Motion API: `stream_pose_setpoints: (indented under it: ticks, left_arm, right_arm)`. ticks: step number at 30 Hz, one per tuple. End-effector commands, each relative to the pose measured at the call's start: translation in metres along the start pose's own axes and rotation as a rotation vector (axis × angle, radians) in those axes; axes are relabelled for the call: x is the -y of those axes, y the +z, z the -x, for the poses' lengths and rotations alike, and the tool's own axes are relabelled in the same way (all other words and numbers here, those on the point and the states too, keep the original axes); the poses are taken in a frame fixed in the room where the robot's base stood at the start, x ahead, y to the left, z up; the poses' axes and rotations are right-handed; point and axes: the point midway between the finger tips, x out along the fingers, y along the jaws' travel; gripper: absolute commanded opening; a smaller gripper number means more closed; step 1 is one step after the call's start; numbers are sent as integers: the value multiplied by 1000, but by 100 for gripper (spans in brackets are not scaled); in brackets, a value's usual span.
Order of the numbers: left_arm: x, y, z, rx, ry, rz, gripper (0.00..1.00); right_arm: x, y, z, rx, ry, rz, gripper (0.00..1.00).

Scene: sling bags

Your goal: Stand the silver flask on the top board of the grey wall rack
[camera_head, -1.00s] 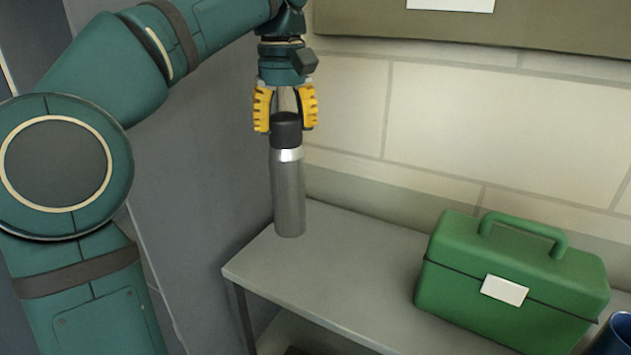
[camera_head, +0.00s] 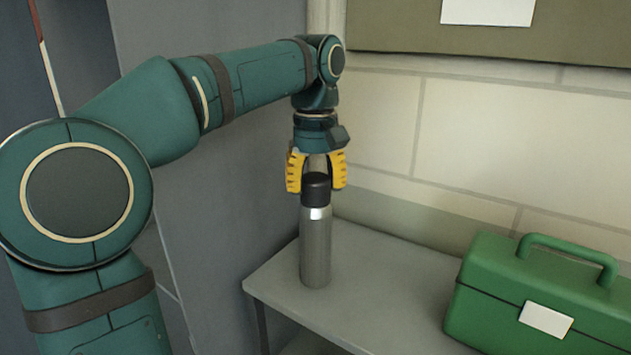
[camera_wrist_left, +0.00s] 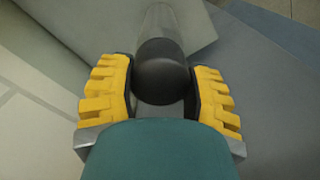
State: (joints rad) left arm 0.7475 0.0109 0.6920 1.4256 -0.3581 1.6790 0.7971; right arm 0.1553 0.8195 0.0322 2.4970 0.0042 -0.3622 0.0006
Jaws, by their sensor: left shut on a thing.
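The silver flask (camera_head: 316,250) is upright, with a black cap, over the left part of the grey wall rack's top board (camera_head: 375,290). Its base appears at or very close to the board; I cannot tell whether it touches. My left gripper (camera_head: 316,186) points down from above, its yellow fingers shut on the flask at its cap. In the left wrist view, the black cap (camera_wrist_left: 163,75) sits between the two yellow fingers, with the silver body beyond it. My right gripper is not in view.
A green toolbox (camera_head: 490,300) with a handle and white label stands on the board to the right. A pale block wall (camera_head: 480,130) rises behind, with an olive panel (camera_head: 400,25) above. A grey upright surface (camera_head: 210,200) is at the left. Bare board lies between flask and toolbox.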

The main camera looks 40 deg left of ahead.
Motion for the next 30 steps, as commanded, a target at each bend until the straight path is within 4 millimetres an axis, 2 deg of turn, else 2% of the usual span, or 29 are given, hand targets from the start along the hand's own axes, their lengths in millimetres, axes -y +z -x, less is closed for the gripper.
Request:
stream_pose_setpoints:
  ticks: [2, 3, 4, 14, 17, 23, 30]
  left_arm:
    - [0, 0, -2, -1, 0, -1, 9]
    - [0, 0, -2, 0, 0, 0, 68]
    - [0, 0, -2, 0, 0, 0, 79]
    - [0, 0, -1, 0, 0, 0, 81]
    - [0, 0, 4, -1, 1, 0, 81]
    - [-1, -1, 37, -2, 2, -3, 81]
    - [-2, 0, 91, -1, 3, -3, 81]
  right_arm:
    - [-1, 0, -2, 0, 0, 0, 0]
    - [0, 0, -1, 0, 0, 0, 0]
    - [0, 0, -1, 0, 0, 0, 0]
    - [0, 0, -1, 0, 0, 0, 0]
    - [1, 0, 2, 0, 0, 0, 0]
    - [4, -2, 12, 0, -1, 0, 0]
    - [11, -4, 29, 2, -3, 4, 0]
